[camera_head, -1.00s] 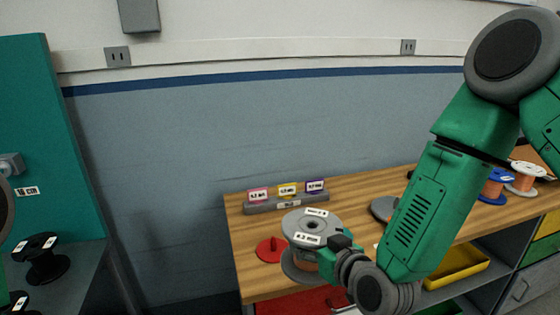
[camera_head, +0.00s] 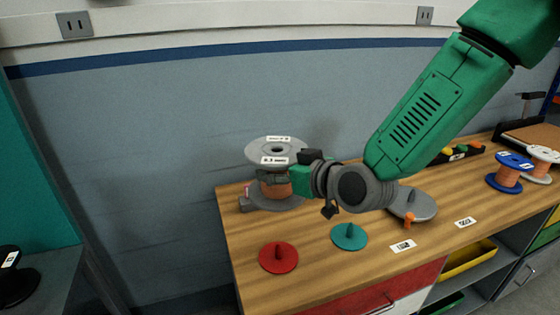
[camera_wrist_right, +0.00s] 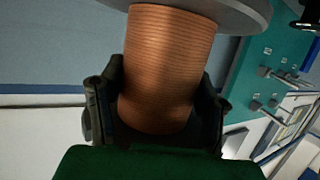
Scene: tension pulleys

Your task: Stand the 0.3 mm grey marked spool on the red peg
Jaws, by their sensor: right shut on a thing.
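The grey spool (camera_head: 262,152) with copper wire carries a "0.3 mm" label and is upright in the head view. My right gripper (camera_head: 280,178) is shut on it from the right side. In the right wrist view the two dark fingers (camera_wrist_right: 157,105) sit on either side of the copper winding (camera_wrist_right: 165,65), below a grey flange. The red peg (camera_head: 279,256) stands on a round red base near the bench's front left corner, bare. The spool appears above and behind it in the picture, apart from it. My left gripper is out of view.
A bare teal peg (camera_head: 349,235) stands right of the red one. A grey disc (camera_head: 418,206) lies partly behind my right wrist. Blue (camera_head: 508,172) and white (camera_head: 541,163) spools stand farther right. A dark spool (camera_head: 15,278) is at the far left.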

